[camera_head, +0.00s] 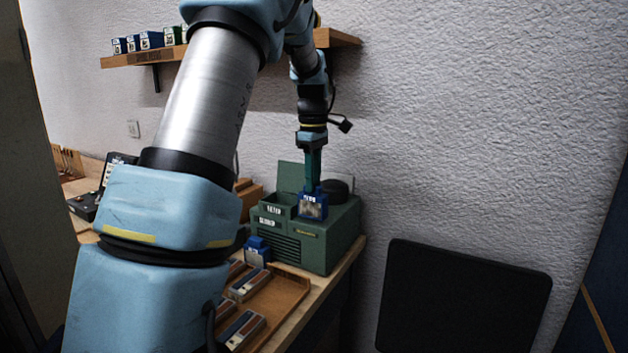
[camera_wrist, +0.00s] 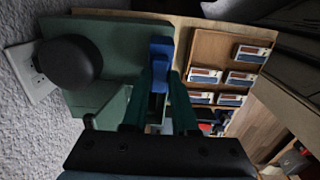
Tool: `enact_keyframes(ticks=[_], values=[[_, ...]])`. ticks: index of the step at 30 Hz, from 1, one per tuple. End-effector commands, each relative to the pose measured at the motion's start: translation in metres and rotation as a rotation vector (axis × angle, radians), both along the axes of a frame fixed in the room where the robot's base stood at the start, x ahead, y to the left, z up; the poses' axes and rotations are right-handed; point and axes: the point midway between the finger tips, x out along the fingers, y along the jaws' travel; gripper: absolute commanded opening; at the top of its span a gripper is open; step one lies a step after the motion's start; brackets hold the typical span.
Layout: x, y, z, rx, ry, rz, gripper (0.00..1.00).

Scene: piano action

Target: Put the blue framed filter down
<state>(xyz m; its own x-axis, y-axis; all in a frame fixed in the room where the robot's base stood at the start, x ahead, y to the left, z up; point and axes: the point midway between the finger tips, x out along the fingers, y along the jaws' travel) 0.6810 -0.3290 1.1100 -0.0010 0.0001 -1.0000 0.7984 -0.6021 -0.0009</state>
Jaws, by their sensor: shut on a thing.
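The blue framed filter (camera_head: 313,207) has a pale grey panel and a white label on its top edge. My gripper (camera_head: 312,188) points down and is shut on its top. The filter appears upright, in front of or just over the top of the green machine (camera_head: 325,245); I cannot tell whether it touches. In the wrist view my gripper (camera_wrist: 160,75) has both green fingers close together, with blue parts at their tips. A second blue framed piece (camera_head: 257,252) stands on the bench by the machine's left front.
The machine has an open labelled compartment (camera_head: 274,210), a raised lid (camera_head: 290,177) and a round black part (camera_wrist: 68,62). A wooden tray (camera_head: 290,296) holds several labelled blocks. A wall shelf (camera_head: 142,60) carries small boxes. A dark panel (camera_head: 462,297) stands at the right.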

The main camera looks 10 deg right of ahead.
Motion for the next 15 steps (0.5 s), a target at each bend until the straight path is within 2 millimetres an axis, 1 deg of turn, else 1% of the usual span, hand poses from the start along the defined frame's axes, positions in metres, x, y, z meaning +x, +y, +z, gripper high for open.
enact_keyframes(ticks=[1, 6, 15], values=[[-0.001, 0.001, -0.005, 0.001, 0.003, 0.001, 0.00], [0.003, -0.002, -0.012, -0.001, -0.001, 0.000, 0.00], [0.003, -0.002, -0.015, -0.001, -0.001, 0.000, 0.00]])
